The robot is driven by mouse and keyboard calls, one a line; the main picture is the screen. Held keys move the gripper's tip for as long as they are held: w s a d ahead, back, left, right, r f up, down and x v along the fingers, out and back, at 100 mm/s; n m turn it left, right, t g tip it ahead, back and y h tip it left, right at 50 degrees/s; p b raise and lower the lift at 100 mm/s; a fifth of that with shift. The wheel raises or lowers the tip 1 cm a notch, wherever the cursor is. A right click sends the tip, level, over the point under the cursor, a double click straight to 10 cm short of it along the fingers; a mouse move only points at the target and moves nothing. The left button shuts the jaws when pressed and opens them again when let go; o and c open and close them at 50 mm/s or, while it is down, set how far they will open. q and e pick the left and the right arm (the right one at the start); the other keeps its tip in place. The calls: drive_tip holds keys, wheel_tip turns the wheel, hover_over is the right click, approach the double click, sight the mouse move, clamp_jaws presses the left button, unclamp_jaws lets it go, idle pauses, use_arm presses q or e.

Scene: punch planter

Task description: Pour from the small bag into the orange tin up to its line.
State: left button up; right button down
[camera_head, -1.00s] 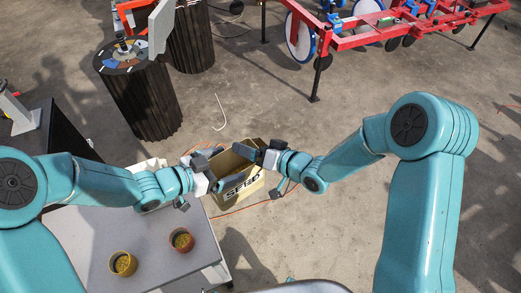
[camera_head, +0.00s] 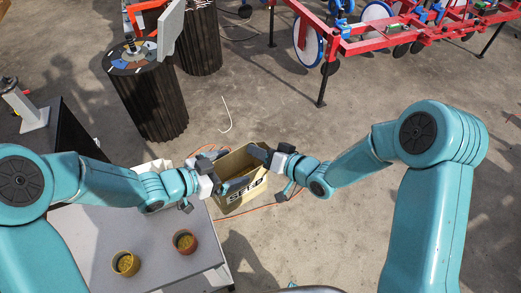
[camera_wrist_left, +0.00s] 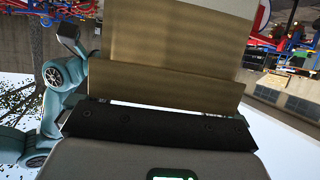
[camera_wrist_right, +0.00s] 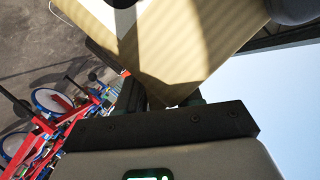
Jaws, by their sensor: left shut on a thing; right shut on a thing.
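A brown open-topped box-like bag (camera_head: 240,163) lettered SEED is held between my two grippers, just past the right edge of the grey table. My left gripper (camera_head: 223,187) is shut on its left side, and my right gripper (camera_head: 266,157) is shut on its upper right side. Its brown panel fills the left wrist view (camera_wrist_left: 165,45); a lettered corner shows in the right wrist view (camera_wrist_right: 190,40). Its contents cannot be made out. A red-orange tin (camera_head: 185,242) and a yellow tin (camera_head: 126,264) stand upright on the table, both holding yellowish material. Any fill line is too small to see.
The grey table (camera_head: 85,230) has bare room around the tins. A pale container (camera_head: 150,166) is partly hidden behind my left arm. A dark ribbed drum (camera_head: 150,100) stands beyond, and a red planter frame (camera_head: 390,35) is at the back right.

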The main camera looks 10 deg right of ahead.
use_arm(q)
drive_tip(key=shift+d+r, duration=0.1)
drive_tip(key=shift+d, duration=0.15)
idle(0.5)
drive_tip(key=o, duration=1.7)
drive_tip(key=v, duration=1.2)
drive_tip(key=w+a+f+n+t+y, duration=0.3)
drive_tip(key=a+f+n+y, duration=0.1)
drive_tip(key=f+n, duration=0.1)
drive_tip(key=s+d+f+n+g+y, duration=0.1)
drive_tip(key=s+f+n+g, duration=0.3)
drive_tip(key=s+f, duration=0.5)
drive_tip(key=s+d+f+n+g+y, duration=0.2)
drive_tip(key=s+f+n+g+y, duration=0.1)
drive_tip(key=s+f, duration=0.6)
wheel_tip(320, 180, down, 3)
drive_tip(key=n+g, duration=0.1)
drive_tip(key=n, duration=0.1)
drive_tip(key=shift+d+r+n+g, duration=0.15)
drive_tip(key=shift+r+n+g, duration=0.15)
drive_tip(key=shift+g, duration=0.1)
